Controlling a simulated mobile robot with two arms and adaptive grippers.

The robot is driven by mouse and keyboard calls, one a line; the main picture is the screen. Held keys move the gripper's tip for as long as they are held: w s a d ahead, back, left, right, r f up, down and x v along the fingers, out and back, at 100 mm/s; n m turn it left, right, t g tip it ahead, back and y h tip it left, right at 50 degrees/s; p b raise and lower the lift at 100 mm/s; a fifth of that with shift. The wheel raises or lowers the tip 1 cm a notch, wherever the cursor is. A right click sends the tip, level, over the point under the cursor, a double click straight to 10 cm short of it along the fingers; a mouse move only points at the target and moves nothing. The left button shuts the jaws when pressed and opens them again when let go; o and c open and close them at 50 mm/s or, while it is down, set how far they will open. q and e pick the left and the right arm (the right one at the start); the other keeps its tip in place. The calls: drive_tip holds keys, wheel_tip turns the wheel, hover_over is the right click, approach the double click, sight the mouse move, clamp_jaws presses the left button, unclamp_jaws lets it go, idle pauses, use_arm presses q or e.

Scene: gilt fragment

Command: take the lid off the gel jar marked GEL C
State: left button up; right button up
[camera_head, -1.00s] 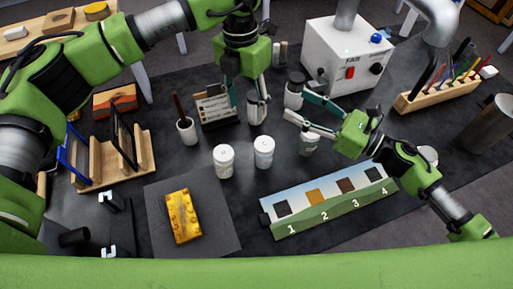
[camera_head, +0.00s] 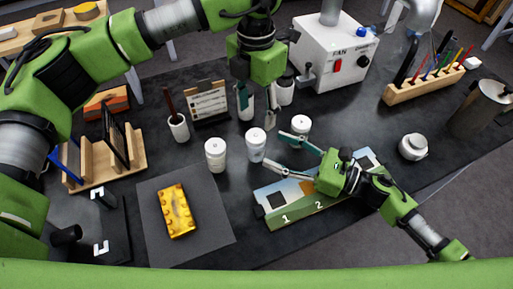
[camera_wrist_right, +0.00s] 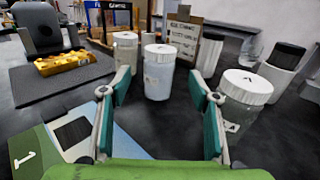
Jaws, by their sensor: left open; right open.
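Three white-lidded jars stand in a loose row: a left jar (camera_head: 215,155), a middle jar (camera_head: 256,145) and a right jar (camera_head: 301,124). In the right wrist view the right jar (camera_wrist_right: 240,108) shows a mark like an A; the marks on the left jar (camera_wrist_right: 125,50) and middle jar (camera_wrist_right: 159,75) are not readable. No GEL C mark can be read. My right gripper (camera_head: 274,150) is open and empty, low, its fingers pointing at the middle jar, which is just beyond the tips. My left gripper (camera_head: 258,115) is open, pointing down behind the middle jar.
A numbered colour strip (camera_head: 287,217) lies under my right arm. A gilt piece (camera_head: 176,210) lies on a grey mat (camera_head: 215,235). A wide jar (camera_head: 413,147) is at right.

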sight(256, 142)
drive_tip(key=x, duration=0.6)
drive_tip(key=shift+w, duration=0.15)
drive_tip(key=shift+a, duration=0.4)
clamp_jaws()
